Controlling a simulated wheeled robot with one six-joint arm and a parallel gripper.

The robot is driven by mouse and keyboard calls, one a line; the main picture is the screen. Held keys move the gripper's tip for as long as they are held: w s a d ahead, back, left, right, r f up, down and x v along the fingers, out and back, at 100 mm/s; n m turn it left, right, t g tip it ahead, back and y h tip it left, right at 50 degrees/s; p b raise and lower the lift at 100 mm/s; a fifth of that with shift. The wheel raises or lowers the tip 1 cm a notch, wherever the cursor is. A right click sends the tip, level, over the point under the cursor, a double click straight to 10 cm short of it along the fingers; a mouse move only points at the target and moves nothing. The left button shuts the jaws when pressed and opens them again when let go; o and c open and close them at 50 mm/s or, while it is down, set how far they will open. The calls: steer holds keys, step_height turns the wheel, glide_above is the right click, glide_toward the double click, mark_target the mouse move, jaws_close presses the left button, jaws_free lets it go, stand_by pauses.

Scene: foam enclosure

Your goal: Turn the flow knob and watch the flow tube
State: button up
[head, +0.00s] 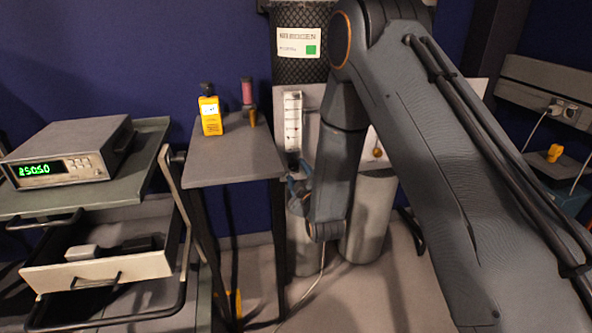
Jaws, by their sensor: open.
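The flow tube (293,120) is a clear upright tube with a marked scale on the pale panel behind the small grey table. It is too small to read a level in it. I cannot pick out the flow knob for certain. A small round brass-coloured fitting (377,153) shows on the panel to the right of my arm. My arm comes in from the right and bends down in front of the panel, covering its middle. The wrist hangs low, right of and below the flow tube.
The small grey table (250,163) holds a yellow handheld meter (210,115) and a red-topped item (247,92). At left, a cart (140,158) carries a box with a green display (60,158) above an open drawer (100,268). Grey cylinders (368,215) stand behind my wrist.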

steer(key=v, duration=0.4)
steer(key=shift+s+d, duration=0.15)
steer(key=shift+s, duration=0.2)
steer(key=shift+r, duration=0.1)
steer(key=s+d+r+m+g+h, duration=0.1)
steer(key=s+d+r+m+g, duration=0.35)
steer(key=s, duration=0.75)
steer(key=s+d+r+m+g+h+p, duration=0.15)
steer(key=s+d+r+m+g, duration=0.35)
steer(key=s, duration=0.8)
steer(key=s+d+r+m+g+h, duration=0.25)
steer(key=s+d+g, duration=0.4)
steer(key=s, duration=0.55)
steer(key=d+r+m+p, duration=0.2)
steer(key=d+r+p, duration=0.3)
steer(key=p, duration=0.7)
steer(key=shift+d+r, duration=0.25)
steer(key=shift+r, duration=0.2)
